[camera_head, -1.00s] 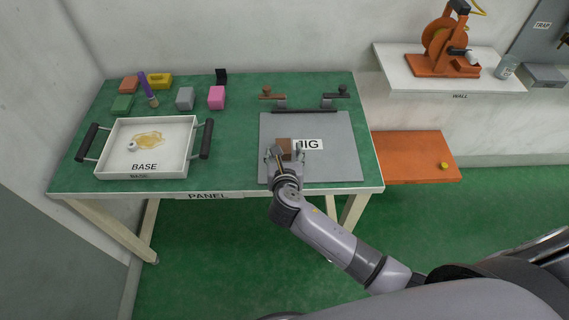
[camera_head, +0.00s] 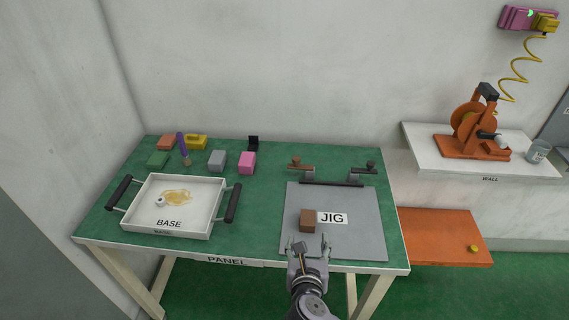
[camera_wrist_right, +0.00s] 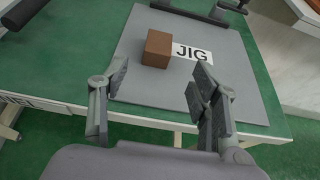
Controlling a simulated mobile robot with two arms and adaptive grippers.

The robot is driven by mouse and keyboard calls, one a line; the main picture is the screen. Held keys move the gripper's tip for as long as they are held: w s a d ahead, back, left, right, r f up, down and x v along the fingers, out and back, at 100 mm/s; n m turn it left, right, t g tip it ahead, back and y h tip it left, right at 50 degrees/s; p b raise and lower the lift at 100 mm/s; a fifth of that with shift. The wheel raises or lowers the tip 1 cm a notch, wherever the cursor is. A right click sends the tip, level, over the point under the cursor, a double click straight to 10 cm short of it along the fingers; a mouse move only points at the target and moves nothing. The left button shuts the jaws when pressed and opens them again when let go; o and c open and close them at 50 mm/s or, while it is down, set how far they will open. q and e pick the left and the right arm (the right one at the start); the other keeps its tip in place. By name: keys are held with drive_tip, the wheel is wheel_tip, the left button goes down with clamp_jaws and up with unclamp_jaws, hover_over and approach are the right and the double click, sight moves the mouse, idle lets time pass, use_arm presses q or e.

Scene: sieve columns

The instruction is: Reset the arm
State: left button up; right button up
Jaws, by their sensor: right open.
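My right gripper (camera_head: 308,246) is open and empty at the front edge of the green table (camera_head: 262,190), just in front of a brown block. In the right wrist view its two fingers (camera_wrist_right: 160,85) are spread apart with nothing between them. The brown block (camera_head: 307,219) stands on the grey jig plate (camera_head: 355,205), left of the JIG label; it also shows in the right wrist view (camera_wrist_right: 157,48), beyond the fingertips and apart from them. My left gripper is not in view.
A white BASE tray (camera_head: 145,226) with dark handles stands at the table's left. Several coloured blocks lie behind it, including a pink one (camera_head: 247,162). An orange machine (camera_head: 472,130) sits on a wall shelf, above an orange shelf (camera_head: 430,235).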

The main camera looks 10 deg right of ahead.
drive_tip(key=s+d+f+m+g+y, duration=0.25)
drive_tip(key=s+m+g, duration=0.25)
drive_tip(key=s+m, duration=0.85)
drive_tip(key=s+d+f+m+g+y, duration=0.15)
drive_tip(key=s+d+m+g, duration=0.45)
drive_tip(key=m, duration=1.2)
drive_tip(key=s+a+f, duration=0.1)
drive_tip(key=s+f, duration=0.1)
drive_tip(key=f, duration=1.2)
drive_tip(key=s+a+f, duration=0.1)
drive_tip(key=s+f, duration=0.2)
drive_tip(key=f, duration=1.1)
drive_tip(key=s+d+f+n, duration=0.1)
drive_tip(key=s+d+f, duration=0.2)
drive_tip(key=s+f, duration=1.1)
drive_tip(key=shift+s+g, duration=0.4)
drive_tip(key=shift+s, duration=0.45)
